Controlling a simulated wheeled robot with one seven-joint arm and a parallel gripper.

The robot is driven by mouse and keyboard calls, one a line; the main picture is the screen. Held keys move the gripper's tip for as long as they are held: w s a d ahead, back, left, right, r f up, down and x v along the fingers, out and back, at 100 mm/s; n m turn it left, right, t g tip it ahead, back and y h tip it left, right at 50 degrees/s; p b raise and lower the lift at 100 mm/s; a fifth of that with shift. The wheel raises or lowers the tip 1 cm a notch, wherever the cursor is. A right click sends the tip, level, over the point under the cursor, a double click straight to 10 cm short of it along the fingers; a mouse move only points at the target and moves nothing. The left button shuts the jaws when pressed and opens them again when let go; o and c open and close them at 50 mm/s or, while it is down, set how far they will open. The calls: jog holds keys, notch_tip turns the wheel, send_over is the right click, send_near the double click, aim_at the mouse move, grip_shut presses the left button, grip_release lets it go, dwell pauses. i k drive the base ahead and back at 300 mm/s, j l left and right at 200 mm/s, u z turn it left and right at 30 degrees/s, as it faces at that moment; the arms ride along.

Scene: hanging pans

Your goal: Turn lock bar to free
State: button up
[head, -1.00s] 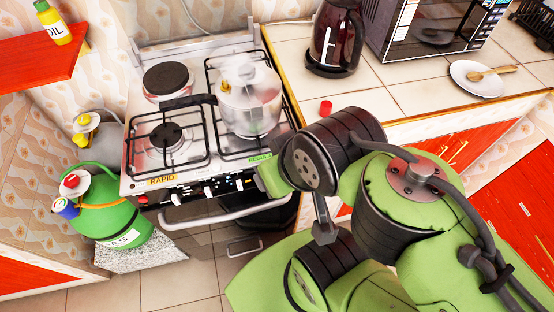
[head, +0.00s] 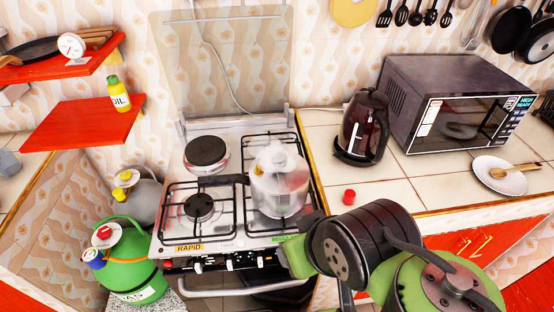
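Black pans (head: 511,33) hang on the patterned wall at the upper right, cut off by the top and right picture edges. I cannot make out a lock bar on or near them. My arm's green and black links fill the lower right, in front of the counter. My gripper is not in view.
A gas stove (head: 225,215) carries a lidded glass pot (head: 279,190). The counter holds a dark kettle (head: 363,128), a microwave (head: 440,105), a plate with a spoon (head: 499,176) and a red cap (head: 349,197). Black utensils (head: 412,14) hang above. A green gas bottle (head: 130,265) stands left.

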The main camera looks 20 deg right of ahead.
aim_at(282, 178)
jog(key=l+u, duration=0.15)
jog(key=u, duration=0.25)
jog(key=l+u, duration=0.2)
jog(key=u, duration=0.15)
jog(key=k+l+u, duration=0.1)
jog(key=u, duration=0.3)
jog(key=l+u, duration=0.15)
jog(key=u, duration=0.25)
jog(key=k, duration=0.05)
